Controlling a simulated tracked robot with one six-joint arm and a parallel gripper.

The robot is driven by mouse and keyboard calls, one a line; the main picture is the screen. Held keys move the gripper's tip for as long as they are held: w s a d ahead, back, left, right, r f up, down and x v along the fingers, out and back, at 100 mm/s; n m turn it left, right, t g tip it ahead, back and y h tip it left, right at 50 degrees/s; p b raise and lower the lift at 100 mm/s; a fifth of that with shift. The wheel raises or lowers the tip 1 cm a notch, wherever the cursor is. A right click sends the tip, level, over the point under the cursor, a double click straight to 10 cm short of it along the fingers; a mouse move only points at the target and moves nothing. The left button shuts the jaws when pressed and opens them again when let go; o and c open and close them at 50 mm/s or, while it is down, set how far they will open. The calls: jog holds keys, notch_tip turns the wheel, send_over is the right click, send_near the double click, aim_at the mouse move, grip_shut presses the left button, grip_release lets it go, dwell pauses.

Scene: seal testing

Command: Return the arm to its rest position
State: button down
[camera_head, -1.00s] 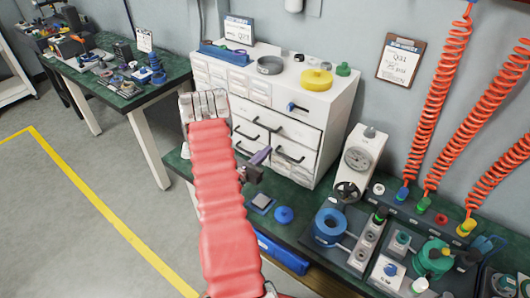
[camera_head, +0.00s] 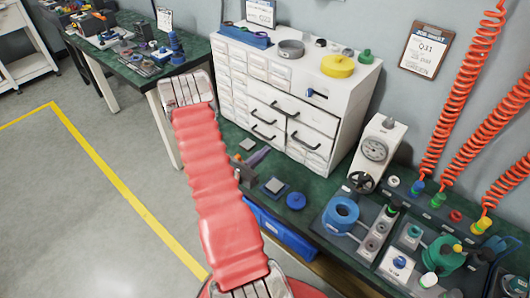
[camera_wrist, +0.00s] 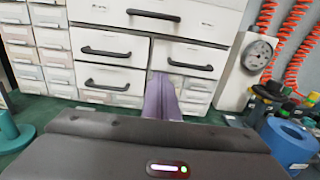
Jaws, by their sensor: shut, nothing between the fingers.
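My arm, in a red ribbed sleeve, rises from the bottom of the head view and leans left. My gripper (camera_head: 259,156) shows small and partly hidden behind the arm, in front of the white drawer cabinet. In the wrist view its purple fingers (camera_wrist: 162,97) are together with nothing between them, pointing at the drawers. The dark wrist housing fills the bottom of that view. The fingers look clear of the cabinet, but the exact gap cannot be told.
The white drawer cabinet (camera_head: 232,87) stands on the green bench, with a yellow disc (camera_head: 337,66) on top. A gauge stand (camera_head: 374,149), a blue ring part (camera_head: 341,213) and orange coiled hoses (camera_head: 450,95) are to the right. A blue bin (camera_head: 285,238) sits below the bench edge. Left floor is clear.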

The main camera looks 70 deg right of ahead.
dwell(0.5)
jog(key=s+a+f+m+g+y, duration=0.2)
jog(key=s+a+m+g+y, duration=0.25)
jog(key=s, duration=0.35)
jog(key=a+r+m+g+y, duration=0.1)
jog(key=a+r+m+y, duration=0.3)
jog(key=a, duration=0.3)
jog(key=w+a+r+m+t+y, duration=0.25)
jog(key=w+a+r, duration=0.2)
jog(key=a, duration=0.45)
jog(key=w+a+r+m+t+y, duration=0.2)
jog(key=w+a+r+m+t, duration=0.15)
jog(key=w+a, duration=0.35)
jog(key=w+a+r+m+t+y, duration=0.2)
jog(key=w+a+r+t, duration=0.25)
jog(key=a, duration=0.55)
jog(key=w+a+r+n+t+y, duration=0.1)
jog(key=a+r+t, duration=0.5)
jog(key=a+r, duration=0.9)
jog(key=shift+w+r+n+t+y, duration=0.15)
jog(key=shift+w+n+t+y, duration=0.3)
jog(key=shift+n, duration=0.3)
